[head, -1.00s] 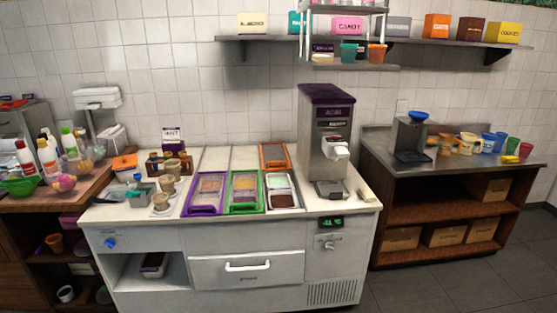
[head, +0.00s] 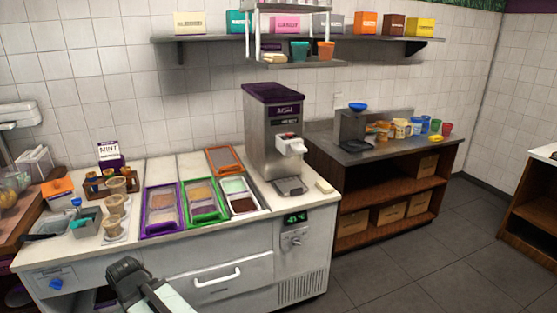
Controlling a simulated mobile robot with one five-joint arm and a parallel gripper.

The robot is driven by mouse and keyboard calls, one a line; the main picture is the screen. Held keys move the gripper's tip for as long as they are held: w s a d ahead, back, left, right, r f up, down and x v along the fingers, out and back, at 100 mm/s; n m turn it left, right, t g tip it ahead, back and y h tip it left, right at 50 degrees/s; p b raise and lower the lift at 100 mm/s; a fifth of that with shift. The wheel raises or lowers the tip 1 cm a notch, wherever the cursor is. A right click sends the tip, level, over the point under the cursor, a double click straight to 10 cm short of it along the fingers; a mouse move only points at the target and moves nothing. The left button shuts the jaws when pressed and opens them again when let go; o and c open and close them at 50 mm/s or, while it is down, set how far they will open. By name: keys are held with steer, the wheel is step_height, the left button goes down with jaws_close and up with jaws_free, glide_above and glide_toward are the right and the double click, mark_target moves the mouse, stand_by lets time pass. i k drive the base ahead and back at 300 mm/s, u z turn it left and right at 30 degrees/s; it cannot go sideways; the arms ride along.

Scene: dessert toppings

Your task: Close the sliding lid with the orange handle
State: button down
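The orange-framed sliding lid (head: 225,160) lies at the back of the counter's topping well, left of the tall dispenser. In front of it an open bin (head: 240,193) shows a pale part and a dark brown part, so the lid is slid back. The purple-framed lid (head: 161,210) and green-framed lid (head: 203,202) sit to the left, lying over their bins. A dark part at the end of my arm, which looks like my gripper (head: 125,275), is low at the front left, before the counter and apart from the lids. Whether its fingers are open is unclear.
The tall dispenser (head: 273,135) stands close to the right of the orange lid. Cups (head: 116,205) and a grey container (head: 88,220) stand left of the purple lid. The drawer handle (head: 217,277) juts from the counter front. The floor at right is clear.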

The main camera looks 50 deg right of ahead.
mark_target(239, 169)
steer(key=z, duration=0.4)
steer(key=i, duration=1)
steer(key=u, duration=0.05)
